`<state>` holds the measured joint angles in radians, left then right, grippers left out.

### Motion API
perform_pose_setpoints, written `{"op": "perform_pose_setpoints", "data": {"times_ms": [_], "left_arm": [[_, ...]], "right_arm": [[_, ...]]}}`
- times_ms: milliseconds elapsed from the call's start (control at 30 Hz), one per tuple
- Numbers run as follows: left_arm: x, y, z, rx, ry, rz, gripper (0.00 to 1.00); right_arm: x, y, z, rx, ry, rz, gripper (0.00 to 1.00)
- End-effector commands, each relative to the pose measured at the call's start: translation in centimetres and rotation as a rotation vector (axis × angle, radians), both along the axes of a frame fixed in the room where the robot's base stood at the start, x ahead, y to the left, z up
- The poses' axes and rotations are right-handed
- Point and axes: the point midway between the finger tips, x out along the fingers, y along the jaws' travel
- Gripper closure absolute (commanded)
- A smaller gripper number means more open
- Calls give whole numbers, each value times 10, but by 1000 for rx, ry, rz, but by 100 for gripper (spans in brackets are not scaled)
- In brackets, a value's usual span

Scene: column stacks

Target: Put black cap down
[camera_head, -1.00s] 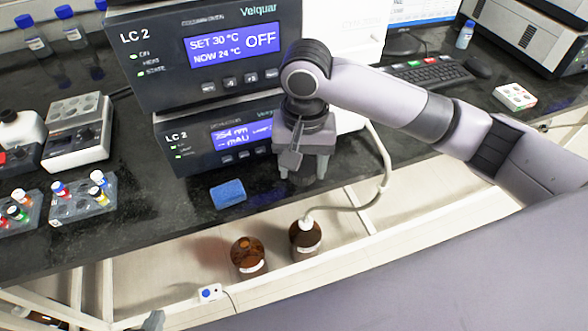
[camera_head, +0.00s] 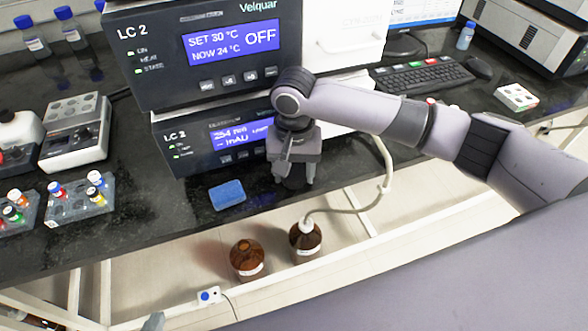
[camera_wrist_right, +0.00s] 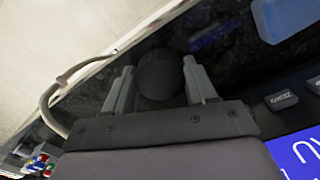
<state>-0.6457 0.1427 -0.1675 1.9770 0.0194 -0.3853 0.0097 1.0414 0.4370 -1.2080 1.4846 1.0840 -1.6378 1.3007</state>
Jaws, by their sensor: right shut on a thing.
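An uncapped brown bottle (camera_head: 246,260) stands below the bench edge. My left gripper is not clearly in view.
A blue sponge (camera_head: 227,195) lies left of the right gripper. A second brown bottle (camera_head: 306,240) has a tube (camera_head: 345,206) running up past the bench edge. A vial rack (camera_head: 78,203) is at the left.

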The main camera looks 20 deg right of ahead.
Motion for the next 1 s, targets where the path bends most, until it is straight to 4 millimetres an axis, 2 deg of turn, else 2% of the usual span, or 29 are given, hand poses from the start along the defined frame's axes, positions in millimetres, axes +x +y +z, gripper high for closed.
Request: {"op": "perform_pose_setpoints", "data": {"times_ms": [233, 267, 300, 333, 667, 833, 1000], "left_arm": [[0, 0, 3, 1, -1, -1, 100], [0, 0, 2, 0, -2, -1, 100], [0, 0, 2, 1, -2, -1, 100], [0, 0, 2, 1, -2, -1, 100], [0, 0, 0, 2, -2, 0, 100], [0, 1, 4, 3, -2, -1, 100], [0, 2, 8, 6, -4, 0, 100]], "right_arm": [[0, 0, -2, 0, 1, 0, 77], [0, 1, -2, 1, 0, 0, 34], [0, 1, -2, 1, 0, 0, 21], [0, 1, -2, 1, 0, 0, 18], [0, 0, -1, 1, -1, 1, 18], [0, 1, 23, 2, -3, 2, 18], [0, 1, 62, 2, -3, 1, 18]]}}
